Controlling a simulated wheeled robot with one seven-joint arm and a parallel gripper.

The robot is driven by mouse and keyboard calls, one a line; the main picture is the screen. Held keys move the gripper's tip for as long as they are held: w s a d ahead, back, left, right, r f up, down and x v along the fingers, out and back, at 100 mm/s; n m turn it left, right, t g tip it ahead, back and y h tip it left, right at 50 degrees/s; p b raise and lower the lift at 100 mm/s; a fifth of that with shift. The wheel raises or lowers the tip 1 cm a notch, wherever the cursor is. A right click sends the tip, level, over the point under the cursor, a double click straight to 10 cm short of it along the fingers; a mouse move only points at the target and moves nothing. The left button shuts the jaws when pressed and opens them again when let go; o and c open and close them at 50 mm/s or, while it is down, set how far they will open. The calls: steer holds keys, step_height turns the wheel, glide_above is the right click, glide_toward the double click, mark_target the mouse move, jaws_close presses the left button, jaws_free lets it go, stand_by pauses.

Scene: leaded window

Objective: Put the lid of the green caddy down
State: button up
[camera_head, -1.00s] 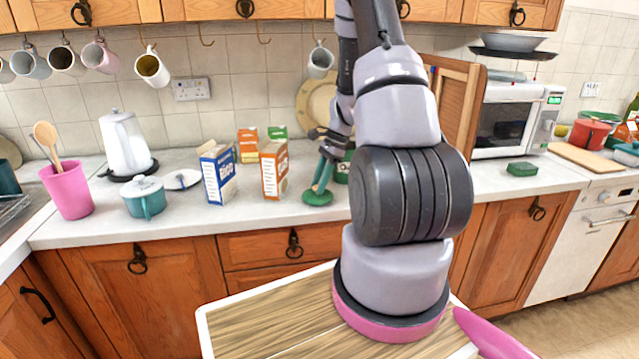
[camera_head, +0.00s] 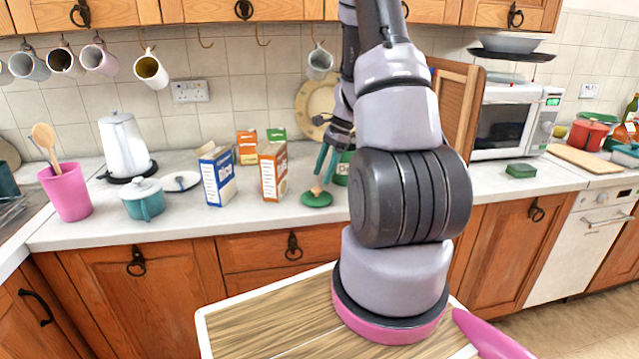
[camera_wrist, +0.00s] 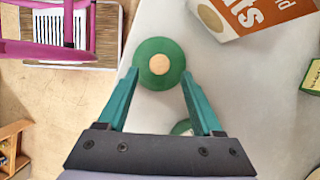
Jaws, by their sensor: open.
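The green lid (camera_head: 316,198) with its pale wooden knob lies on the worktop, right of the orange and white box. In the wrist view the lid (camera_wrist: 159,64) is seen from above, just beyond and between my fingertips. My gripper (camera_head: 324,172) is open and empty, slightly above the lid and apart from it; its teal fingers (camera_wrist: 160,82) are spread wide. The green caddy (camera_head: 341,170) shows only in part, behind my gripper and arm. A small green patch near the finger base in the wrist view (camera_wrist: 182,127) is mostly hidden.
An orange box (camera_head: 273,171) and a blue box (camera_head: 218,176) stand left of the lid. A teal pot (camera_head: 143,199) is farther left and a green sponge (camera_head: 521,170) is to the right. The worktop's front edge (camera_head: 300,218) is close to the lid.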

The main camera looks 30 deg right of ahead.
step_height(320, 180, up, 16)
steer(key=s+a+n+t, duration=0.1)
steer(key=s+a+n, duration=0.1)
steer(key=n, duration=0.1)
steer(key=s+a+r+n+t+h, duration=0.2)
steer(key=s+a+r+n+t, duration=0.4)
steer(key=s+a+r+n, duration=0.5)
steer(key=s+a+r, duration=0.2)
steer(key=s+r, duration=0.3)
steer(key=s, duration=0.1)
steer(key=shift+s+a, duration=0.35)
steer(key=shift+a, duration=0.05)
